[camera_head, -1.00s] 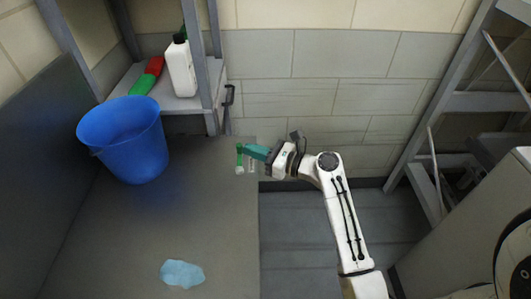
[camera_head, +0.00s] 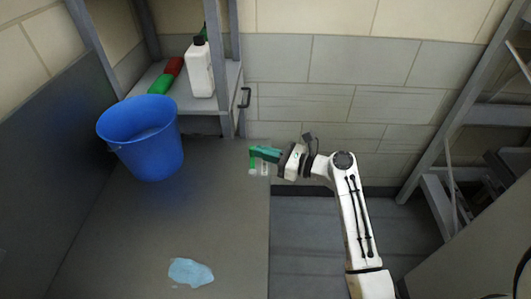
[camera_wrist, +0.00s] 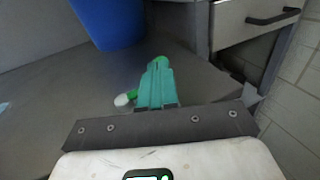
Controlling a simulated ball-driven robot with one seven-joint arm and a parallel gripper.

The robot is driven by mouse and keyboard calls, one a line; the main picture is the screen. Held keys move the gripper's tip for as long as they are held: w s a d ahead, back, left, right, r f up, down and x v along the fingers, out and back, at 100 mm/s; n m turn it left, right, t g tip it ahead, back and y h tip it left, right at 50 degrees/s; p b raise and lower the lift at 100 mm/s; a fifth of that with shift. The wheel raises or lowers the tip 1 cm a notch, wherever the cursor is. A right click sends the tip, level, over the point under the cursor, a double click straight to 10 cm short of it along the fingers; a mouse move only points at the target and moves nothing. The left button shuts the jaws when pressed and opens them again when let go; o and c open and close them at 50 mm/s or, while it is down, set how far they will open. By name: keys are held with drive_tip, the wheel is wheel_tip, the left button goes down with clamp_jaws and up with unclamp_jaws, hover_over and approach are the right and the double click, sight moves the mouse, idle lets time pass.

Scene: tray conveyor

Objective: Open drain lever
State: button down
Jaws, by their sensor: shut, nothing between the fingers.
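My gripper (camera_head: 262,153) has teal fingers and is shut and empty. It is over the right side of the grey tabletop, and its shut fingers also show in the wrist view (camera_wrist: 157,82). A small green and white item (camera_head: 253,165) is beside or below the fingertips; in the wrist view the small item (camera_wrist: 124,98) shows just left of the fingers. I cannot tell whether the fingers touch it. No thing is clearly recognisable as a drain lever. A black bar handle (camera_head: 245,97) is on the cabinet front, apart from my gripper; it also shows in the wrist view (camera_wrist: 272,17).
A blue bucket (camera_head: 142,140) stands on the grey tabletop (camera_head: 120,240), with a pale blue cloth or puddle (camera_head: 190,272) near the front. A white bottle (camera_head: 199,70) and a red and green item (camera_head: 166,77) are on the shelf. The tabletop's middle is clear.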

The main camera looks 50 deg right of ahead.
sight(252, 148)
drive_tip(key=n+y, duration=0.1)
drive_tip(key=w+n+g+y, duration=0.1)
drive_tip(key=y, duration=0.1)
drive_tip(key=shift+w+r+y, duration=0.1)
drive_tip(key=shift+w+y, duration=0.05)
drive_tip(key=shift+y, duration=0.15)
drive_tip(key=n+g+y, duration=0.1)
drive_tip(key=w+n+g+y+p, duration=0.1)
drive_tip(key=n+y, duration=0.1)
drive_tip(key=shift+a+r+g, duration=0.1)
drive_tip(key=shift+a+g, duration=0.1)
drive_tip(key=shift+g, duration=0.1)
drive_tip(key=shift+w+a+y+p, duration=0.1)
drive_tip(key=shift+a+y+p, duration=0.1)
drive_tip(key=shift+y+p, duration=0.15)
drive_tip(key=shift+w+a+p, duration=0.2)
drive_tip(key=shift+w+p, duration=0.15)
drive_tip(key=shift+p, duration=0.4)
drive_tip(key=shift+w+a+f+p, duration=0.1)
drive_tip(key=shift+w+f+p, duration=0.1)
drive_tip(key=shift+p, duration=0.15)
